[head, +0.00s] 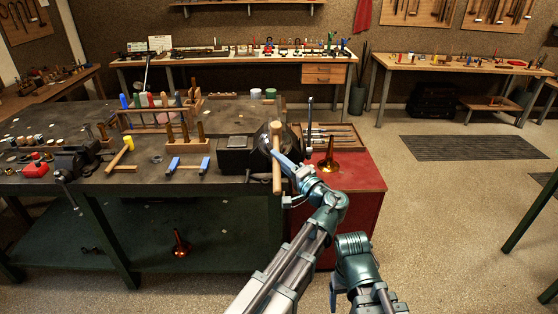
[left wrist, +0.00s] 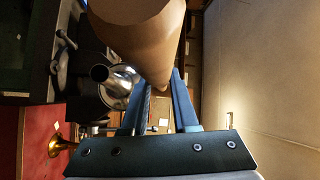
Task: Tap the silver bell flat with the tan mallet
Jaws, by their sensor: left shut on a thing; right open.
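My left gripper (head: 284,160) is shut on the tan mallet (head: 277,172), which stands roughly upright in the head view at the bench's right end. The mallet also shows large in the left wrist view (left wrist: 145,35), between and beyond the blue fingers (left wrist: 162,108). The silver bell (left wrist: 118,82) shows in the left wrist view, left of the mallet, with its narrow tube end toward the camera. In the head view the bell is mostly hidden behind the mallet and gripper. I cannot tell whether mallet and bell touch. My right arm shows at the bottom, but its gripper is not visible.
A brass bell (head: 328,164) stands on the red cabinet (head: 358,176), right of my left gripper. A yellow-headed mallet (head: 124,156), blue-handled tools (head: 187,166) and a vise (head: 76,158) are on the dark bench (head: 215,182). Another brass piece (head: 181,243) is on the lower shelf. Open floor lies right.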

